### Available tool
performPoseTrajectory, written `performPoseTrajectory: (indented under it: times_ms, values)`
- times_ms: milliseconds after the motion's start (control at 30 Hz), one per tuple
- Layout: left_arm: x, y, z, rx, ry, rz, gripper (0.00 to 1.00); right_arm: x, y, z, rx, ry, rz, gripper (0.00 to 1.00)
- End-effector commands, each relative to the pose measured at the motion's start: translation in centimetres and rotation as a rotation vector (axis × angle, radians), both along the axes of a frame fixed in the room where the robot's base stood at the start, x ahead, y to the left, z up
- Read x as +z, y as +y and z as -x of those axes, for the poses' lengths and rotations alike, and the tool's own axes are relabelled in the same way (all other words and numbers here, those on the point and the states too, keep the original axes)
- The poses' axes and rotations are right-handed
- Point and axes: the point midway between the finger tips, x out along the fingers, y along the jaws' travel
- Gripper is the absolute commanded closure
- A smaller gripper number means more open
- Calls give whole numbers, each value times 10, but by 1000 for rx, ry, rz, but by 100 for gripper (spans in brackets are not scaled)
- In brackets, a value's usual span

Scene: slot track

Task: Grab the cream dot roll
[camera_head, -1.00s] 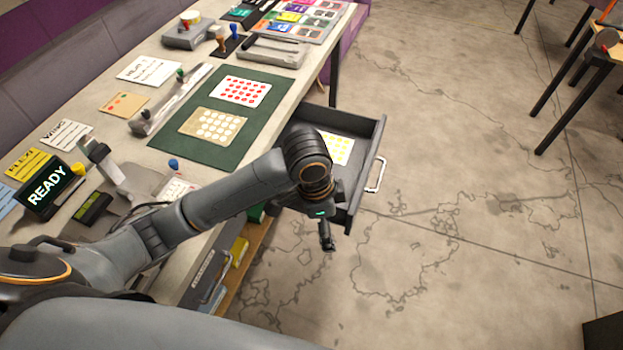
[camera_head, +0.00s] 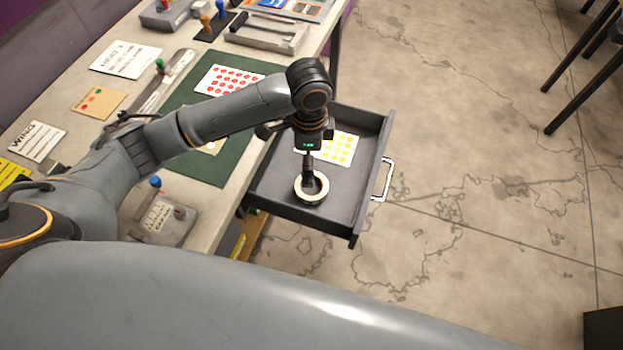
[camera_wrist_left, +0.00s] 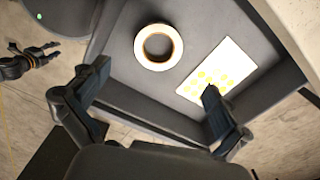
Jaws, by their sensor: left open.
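The cream dot roll (camera_head: 299,192) is a pale ring with a brown inner edge, lying flat in the open dark drawer (camera_head: 368,160). In the left wrist view the roll (camera_wrist_left: 141,47) lies beyond the fingertips, in line with the gap between them. My left gripper (camera_head: 309,178) points down over the drawer and covers part of the roll in the head view. Its two fingers (camera_wrist_left: 155,78) are spread and empty in the wrist view. A dark jointed part (camera_wrist_left: 28,64) at that view's left edge looks like my right gripper; its finger state is unclear.
A sheet of yellow dots (camera_head: 341,149) lies in the drawer beside the roll. The drawer walls stand close around both, with a metal handle (camera_head: 385,180) outside. The green mat (camera_head: 205,165) with a red-dot sheet (camera_head: 228,80) lies on the worktop to the left.

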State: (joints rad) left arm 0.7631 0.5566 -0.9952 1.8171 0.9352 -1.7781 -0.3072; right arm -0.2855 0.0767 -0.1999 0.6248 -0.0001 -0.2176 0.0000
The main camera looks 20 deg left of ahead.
Motion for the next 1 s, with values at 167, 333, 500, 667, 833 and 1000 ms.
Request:
performPoseTrajectory:
  times_ms: [167,333,500,667,833,1000]
  values:
    - [-36,0,1,1,3,0,0,-1,-3,27,0,41,5,66]
    - [-54,-1,0,0,-1,2,0,-1,-5,31,-1,46,8,66]
    - [-66,-2,0,0,1,0,0,2,-4,16,-1,24,6,66]
    - [-91,-5,-2,0,1,0,0,7,-3,6,1,6,5,66]
    - [-107,-4,-2,0,0,0,0,7,-4,8,1,10,4,66]
    - [-109,-4,-2,-1,-2,0,0,7,-4,13,1,17,5,66]
